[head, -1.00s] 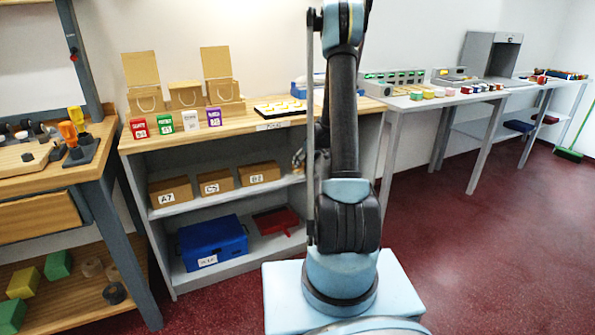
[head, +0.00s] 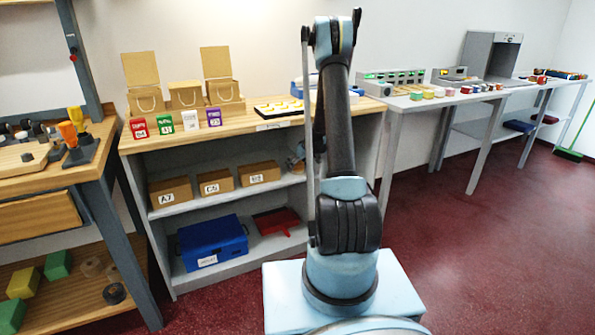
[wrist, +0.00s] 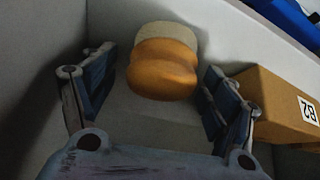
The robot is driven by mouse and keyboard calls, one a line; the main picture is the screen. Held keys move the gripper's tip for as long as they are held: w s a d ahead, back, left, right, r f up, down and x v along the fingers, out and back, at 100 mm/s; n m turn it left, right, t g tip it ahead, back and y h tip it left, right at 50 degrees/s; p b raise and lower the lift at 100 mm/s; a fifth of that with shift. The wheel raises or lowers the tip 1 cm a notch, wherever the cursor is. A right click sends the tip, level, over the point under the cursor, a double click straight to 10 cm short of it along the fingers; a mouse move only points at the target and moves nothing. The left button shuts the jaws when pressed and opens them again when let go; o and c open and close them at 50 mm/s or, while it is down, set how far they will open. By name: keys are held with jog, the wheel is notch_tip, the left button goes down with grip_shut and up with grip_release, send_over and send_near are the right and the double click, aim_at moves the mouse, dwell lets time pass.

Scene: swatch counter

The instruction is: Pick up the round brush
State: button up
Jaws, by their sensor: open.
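The round brush, as I take it, shows in the wrist view as a rounded orange-brown body with a pale cream band at its far end (wrist: 163,70). It lies on a grey shelf close to a pale wall. My gripper (wrist: 158,64) is open, with one blue-grey finger on each side of the brush. Small gaps seem to remain between the fingers and the brush; contact is hard to judge. In the head view my arm largely hides this spot at the right end of the middle shelf.
A cardboard box marked B2 (wrist: 275,105) stands close to the right finger; a blue object (wrist: 290,20) is beyond it. In the head view, the grey shelf unit (head: 215,278) has a wooden top above and a blue bin (head: 212,243) with a red tray (head: 277,221) below.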

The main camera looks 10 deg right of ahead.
jog(key=c, duration=1.3)
jog(key=shift+r, duration=0.1)
jog(key=shift+r, duration=0.55)
jog(key=s+d, duration=0.3)
jog(key=s, duration=0.2)
jog(key=s+d, duration=0.3)
jog(key=s, duration=0.2)
jog(key=s+d, duration=0.2)
jog(key=s, duration=0.3)
jog(key=shift+s+d+r, duration=0.15)
jog(key=shift+s+d, duration=0.25)
jog(key=o, duration=0.6)
jog(key=c, duration=0.3)
jog(key=shift+a, duration=0.1)
jog(key=shift+c, duration=0.2)
